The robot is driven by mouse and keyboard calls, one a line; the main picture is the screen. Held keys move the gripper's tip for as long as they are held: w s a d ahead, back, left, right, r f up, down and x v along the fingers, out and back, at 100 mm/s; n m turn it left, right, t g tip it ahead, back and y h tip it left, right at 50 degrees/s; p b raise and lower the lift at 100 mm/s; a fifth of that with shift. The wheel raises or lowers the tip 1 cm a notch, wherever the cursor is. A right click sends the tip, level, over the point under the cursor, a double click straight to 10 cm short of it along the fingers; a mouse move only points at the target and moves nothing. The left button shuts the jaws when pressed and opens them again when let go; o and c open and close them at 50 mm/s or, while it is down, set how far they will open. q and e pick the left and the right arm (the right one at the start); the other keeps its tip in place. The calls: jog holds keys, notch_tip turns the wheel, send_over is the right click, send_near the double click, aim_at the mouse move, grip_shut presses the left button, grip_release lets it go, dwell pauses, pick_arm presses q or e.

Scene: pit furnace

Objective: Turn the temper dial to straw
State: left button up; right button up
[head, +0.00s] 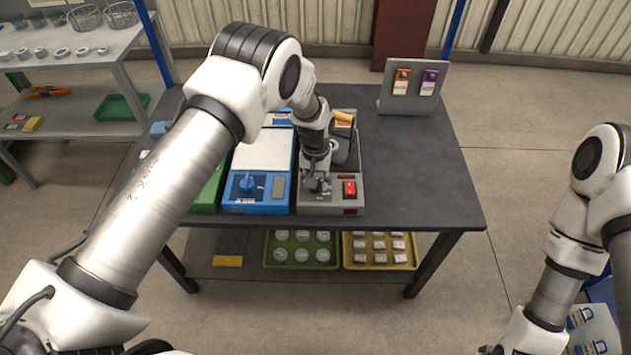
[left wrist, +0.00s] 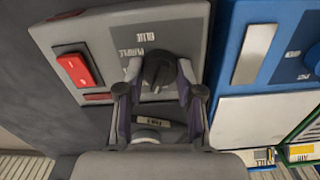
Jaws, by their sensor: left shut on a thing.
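The temper dial is a dark knob (left wrist: 157,66) on the face of a grey furnace unit (head: 331,208). Printed words beside it read BLUE and PURPLE; another marking is partly covered, and I cannot make out straw. My left gripper (head: 318,183) reaches down over the front of the unit and hides the knob in the head view. In the left wrist view the left gripper (left wrist: 158,78) has its fingers shut on both sides of the knob. My right arm is at the right; its gripper is not clearly seen.
A red rocker switch (head: 349,189) sits beside the dial. A blue unit with its own knob (head: 247,183) stands close on the left. A grey stand (head: 411,103) with orange and purple tags is at the back right. The table's right part is clear.

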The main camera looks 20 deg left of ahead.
pick_arm(q)
jog(key=shift+m, duration=1.6)
jog(key=o, duration=1.2)
jog(key=shift+c, duration=0.2)
notch_tip(320, 180, up, 12)
jog(key=shift+f, duration=0.1)
